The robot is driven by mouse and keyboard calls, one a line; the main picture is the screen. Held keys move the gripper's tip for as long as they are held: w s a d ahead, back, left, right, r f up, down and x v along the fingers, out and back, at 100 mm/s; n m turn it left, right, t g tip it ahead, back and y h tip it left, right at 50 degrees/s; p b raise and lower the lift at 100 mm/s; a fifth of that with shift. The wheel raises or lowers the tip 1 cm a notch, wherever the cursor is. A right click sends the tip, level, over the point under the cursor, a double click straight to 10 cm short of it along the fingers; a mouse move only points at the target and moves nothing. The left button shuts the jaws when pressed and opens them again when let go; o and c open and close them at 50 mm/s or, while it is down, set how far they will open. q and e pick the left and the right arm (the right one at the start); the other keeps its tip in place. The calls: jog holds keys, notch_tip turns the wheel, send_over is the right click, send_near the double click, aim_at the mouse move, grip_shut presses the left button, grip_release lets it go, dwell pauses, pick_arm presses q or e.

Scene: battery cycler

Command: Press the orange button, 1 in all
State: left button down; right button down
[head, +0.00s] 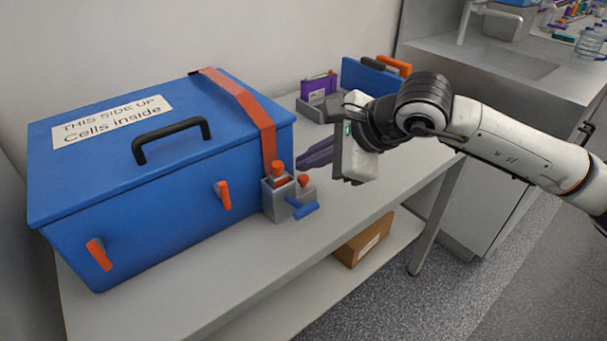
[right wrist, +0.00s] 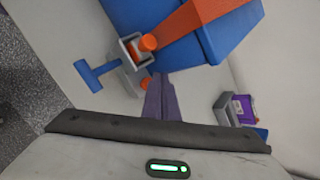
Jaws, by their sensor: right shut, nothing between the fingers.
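A small grey device (head: 281,203) stands on the bench against the front right corner of the blue box. It carries a taller orange button (head: 278,169), which shows inside a grey collar in the right wrist view (right wrist: 148,42). A smaller orange knob (head: 303,179) sits lower beside it, also in the right wrist view (right wrist: 145,82). A blue handle (head: 303,210) sticks out at the front. My right gripper (head: 302,163) is shut and empty, its dark purple fingers pointing left at the device, close to the orange parts. Contact cannot be told. My left gripper is out of view.
The large blue box (head: 130,215) with an orange strap (head: 247,110) and black handle fills the bench's left. A purple item (head: 318,88) and blue and orange holders stand behind my gripper. The bench top (head: 345,205) is clear in front of the device.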

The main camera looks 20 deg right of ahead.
jog(key=shift+r+p, duration=1.25)
jog(key=shift+r, duration=1.3)
jog(key=shift+f, duration=0.1)
